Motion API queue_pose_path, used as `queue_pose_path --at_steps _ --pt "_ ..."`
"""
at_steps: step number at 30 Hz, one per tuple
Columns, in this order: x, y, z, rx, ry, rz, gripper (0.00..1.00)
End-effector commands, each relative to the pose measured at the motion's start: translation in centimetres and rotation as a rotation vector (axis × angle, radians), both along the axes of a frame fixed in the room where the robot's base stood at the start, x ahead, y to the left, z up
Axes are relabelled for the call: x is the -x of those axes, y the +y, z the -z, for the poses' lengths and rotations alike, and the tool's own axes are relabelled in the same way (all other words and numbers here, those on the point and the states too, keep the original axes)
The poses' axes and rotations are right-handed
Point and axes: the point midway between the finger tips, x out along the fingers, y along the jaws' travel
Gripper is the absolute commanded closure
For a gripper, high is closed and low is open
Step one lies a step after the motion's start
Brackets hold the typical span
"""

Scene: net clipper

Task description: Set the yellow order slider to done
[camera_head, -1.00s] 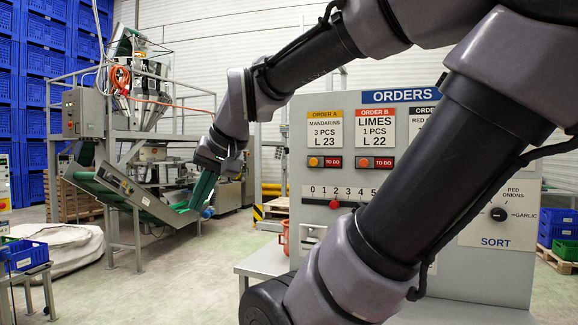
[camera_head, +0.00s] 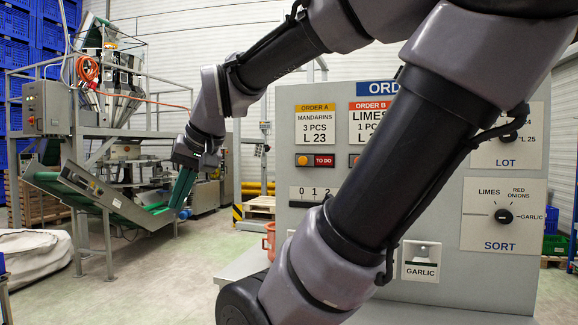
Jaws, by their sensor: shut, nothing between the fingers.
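The yellow order slider (camera_head: 302,160) is a yellow-orange knob on a dark strip under the Order A card (camera_head: 315,125), which reads mandarins, 3 pcs, L 23. The knob is at the strip's left, and a red TO DO label (camera_head: 324,161) shows to its right. My gripper (camera_head: 196,160) is at the end of my arm, left of the panel and apart from the slider. It is small and dark there, and its fingers are hard to make out. It is shut and holds nothing that I can see.
The grey orders panel (camera_head: 292,235) stands ahead, partly hidden by my arm. The Order B card (camera_head: 367,128), a number scale (camera_head: 318,195), a SORT dial (camera_head: 503,216) and a GARLIC sign (camera_head: 421,271) are on it. A conveyor machine (camera_head: 110,200) stands behind at left.

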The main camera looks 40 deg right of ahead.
Motion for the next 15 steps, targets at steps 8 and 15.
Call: queue_pose_path --at_steps 8,15 --pt "-4.9 -9.4 3.4 0.269 0.333 0.024 1.00" --pt "-9.1 -20.9 5.7 0.645 0.674 0.085 1.00"
